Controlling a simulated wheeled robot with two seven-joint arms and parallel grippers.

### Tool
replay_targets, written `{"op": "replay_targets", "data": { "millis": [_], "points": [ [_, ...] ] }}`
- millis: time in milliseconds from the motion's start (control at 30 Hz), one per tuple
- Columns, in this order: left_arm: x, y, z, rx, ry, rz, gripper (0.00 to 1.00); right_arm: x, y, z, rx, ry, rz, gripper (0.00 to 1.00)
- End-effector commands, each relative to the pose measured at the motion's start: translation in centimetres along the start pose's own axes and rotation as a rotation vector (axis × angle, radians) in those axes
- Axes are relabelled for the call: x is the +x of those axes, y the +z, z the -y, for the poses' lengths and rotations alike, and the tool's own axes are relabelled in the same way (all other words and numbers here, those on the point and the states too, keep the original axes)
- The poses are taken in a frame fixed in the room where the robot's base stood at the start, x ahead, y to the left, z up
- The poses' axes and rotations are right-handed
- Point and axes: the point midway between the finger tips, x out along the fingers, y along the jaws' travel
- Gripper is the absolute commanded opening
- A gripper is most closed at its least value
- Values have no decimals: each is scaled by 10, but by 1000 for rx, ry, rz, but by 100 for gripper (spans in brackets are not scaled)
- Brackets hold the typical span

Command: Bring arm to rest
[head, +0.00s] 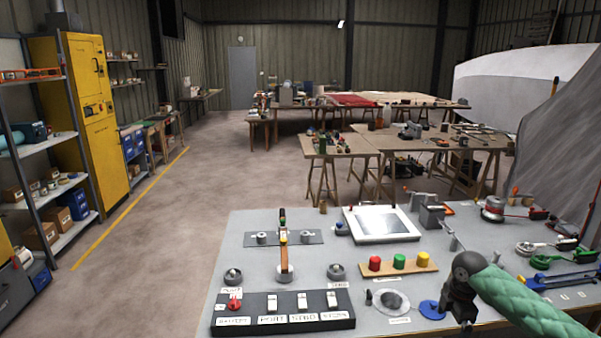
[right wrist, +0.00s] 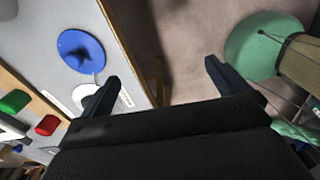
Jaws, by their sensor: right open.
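My right arm comes in from the right edge in the head view, in a green sleeve. Its dark gripper (head: 461,312) hangs over the front right part of the grey bench (head: 255,220), just right of a blue disc with a knob (head: 432,309). In the right wrist view my right gripper (right wrist: 161,72) has its two fingers wide apart with nothing between them. The bench edge and bare floor show beyond the fingers. The blue disc (right wrist: 80,52) lies apart from the left finger. My left arm and gripper are not in view.
On the bench are a black switch box (head: 283,324), a board with red, green and yellow knobs (head: 399,264), a white-framed panel (head: 381,224) and a grey round plate (head: 391,302). Cables and clamps crowd the right side. Open floor (head: 180,240) lies to the left.

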Motion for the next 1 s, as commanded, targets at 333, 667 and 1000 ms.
{"op": "replay_targets", "data": {
  "millis": [333, 667, 1000],
  "points": [
    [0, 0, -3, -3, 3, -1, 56, 78, -39, 13, 132, 29, -43, 100],
    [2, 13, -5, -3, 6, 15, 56, 202, -98, 59, 389, 60, -110, 100],
    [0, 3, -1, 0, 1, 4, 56, 320, -152, 144, 700, 68, -159, 100]
  ]
}}
